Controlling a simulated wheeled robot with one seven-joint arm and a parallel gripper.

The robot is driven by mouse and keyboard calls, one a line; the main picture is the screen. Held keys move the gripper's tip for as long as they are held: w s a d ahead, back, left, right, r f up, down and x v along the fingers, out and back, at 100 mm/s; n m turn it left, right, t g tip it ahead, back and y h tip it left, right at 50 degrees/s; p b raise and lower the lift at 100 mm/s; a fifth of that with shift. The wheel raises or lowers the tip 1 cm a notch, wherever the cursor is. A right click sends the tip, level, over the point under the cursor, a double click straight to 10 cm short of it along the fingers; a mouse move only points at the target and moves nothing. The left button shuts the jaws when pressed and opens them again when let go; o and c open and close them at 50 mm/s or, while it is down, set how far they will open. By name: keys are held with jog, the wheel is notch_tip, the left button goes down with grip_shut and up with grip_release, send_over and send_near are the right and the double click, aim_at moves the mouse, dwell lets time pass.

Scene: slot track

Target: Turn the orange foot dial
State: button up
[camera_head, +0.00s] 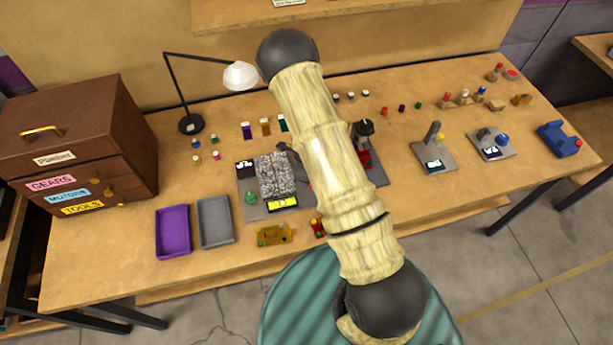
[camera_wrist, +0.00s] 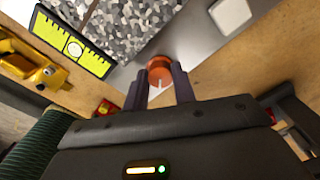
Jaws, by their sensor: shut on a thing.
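The orange foot dial (camera_wrist: 159,68) shows in the wrist view, near the corner of a grey plate (camera_wrist: 190,45) that carries a speckled grey block (camera_wrist: 130,30). A small white mark shows just in front of it. My gripper (camera_wrist: 159,82) has its two dark fingers on either side of the dial and is shut on it. In the head view my arm hides the dial and the gripper. The speckled block (camera_head: 275,175) and part of its grey plate (camera_head: 257,213) show left of the arm.
In the head view, purple (camera_head: 173,232) and grey (camera_head: 215,222) trays stand at the left front. A lamp (camera_head: 190,122) stands behind.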

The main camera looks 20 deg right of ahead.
jog(key=shift+w+r+m+p, duration=0.15)
jog(key=shift+m+p, duration=0.35)
jog(key=shift+m, duration=0.7)
jog(key=o, duration=0.7)
notch_tip(320, 180, up, 17)
jog(key=shift+r, duration=0.1)
